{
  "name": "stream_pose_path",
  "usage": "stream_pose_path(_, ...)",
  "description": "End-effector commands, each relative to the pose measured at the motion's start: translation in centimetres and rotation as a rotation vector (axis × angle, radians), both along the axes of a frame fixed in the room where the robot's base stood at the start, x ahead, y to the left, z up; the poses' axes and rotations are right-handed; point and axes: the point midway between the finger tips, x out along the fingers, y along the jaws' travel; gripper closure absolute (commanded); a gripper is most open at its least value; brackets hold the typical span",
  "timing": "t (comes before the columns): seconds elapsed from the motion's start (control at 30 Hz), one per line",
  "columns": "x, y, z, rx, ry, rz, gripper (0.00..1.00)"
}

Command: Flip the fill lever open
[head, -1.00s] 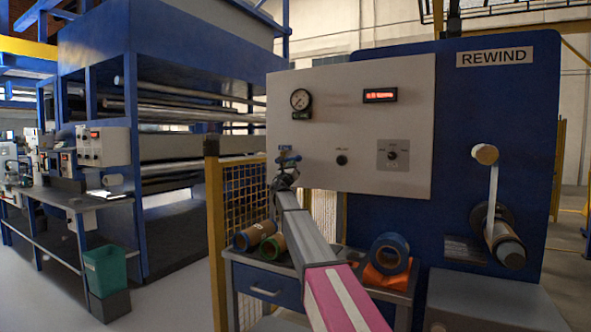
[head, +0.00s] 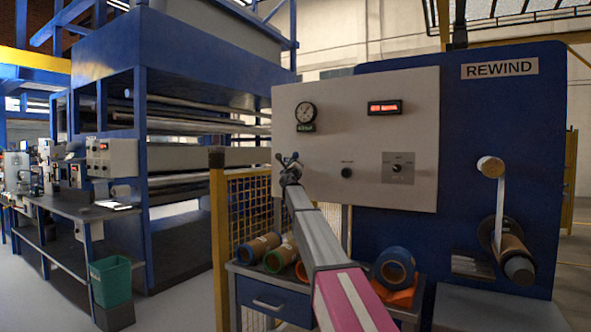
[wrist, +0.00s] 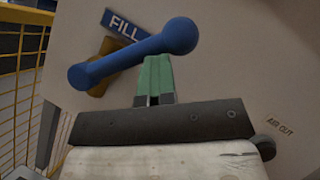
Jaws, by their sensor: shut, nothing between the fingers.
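The fill lever (wrist: 135,55) is a blue bar with rounded ball ends. In the wrist view it lies on a diagonal, lower left to upper right, partly over the blue FILL label (wrist: 122,24). A brown part shows behind the lever. My gripper (wrist: 156,66) has its green fingertips shut together, just below the middle of the lever. The fingertips look close to or touching it, and I cannot tell which. In the head view my gripper (head: 290,170) is at the left edge of the white panel (head: 350,110), and the lever there is small and mostly hidden.
The panel holds a gauge (head: 306,112), a red display (head: 383,107), a black knob (head: 347,173) and a switch plate (head: 398,167). Below is a bench (head: 270,298) with rolls (head: 395,266). A yellow mesh fence (head: 250,215) stands to the left.

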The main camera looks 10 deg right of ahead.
Motion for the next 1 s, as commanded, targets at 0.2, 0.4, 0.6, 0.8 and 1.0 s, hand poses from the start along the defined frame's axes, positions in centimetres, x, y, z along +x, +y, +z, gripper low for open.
stream_pose_path(0.2, 0.3, 0.1, 1.1, -0.047, 0.031, -0.008, 1.00)
stream_pose_path(0.4, 0.6, 0.4, 1.8, -0.107, 0.073, -0.008, 1.00)
stream_pose_path(0.6, 1.0, 1.0, 2.5, -0.105, 0.071, -0.010, 1.00)
stream_pose_path(0.8, 1.7, 1.8, 3.4, -0.104, 0.071, -0.010, 1.00)
stream_pose_path(1.0, 2.4, 2.6, 4.1, -0.103, 0.070, -0.012, 1.00)
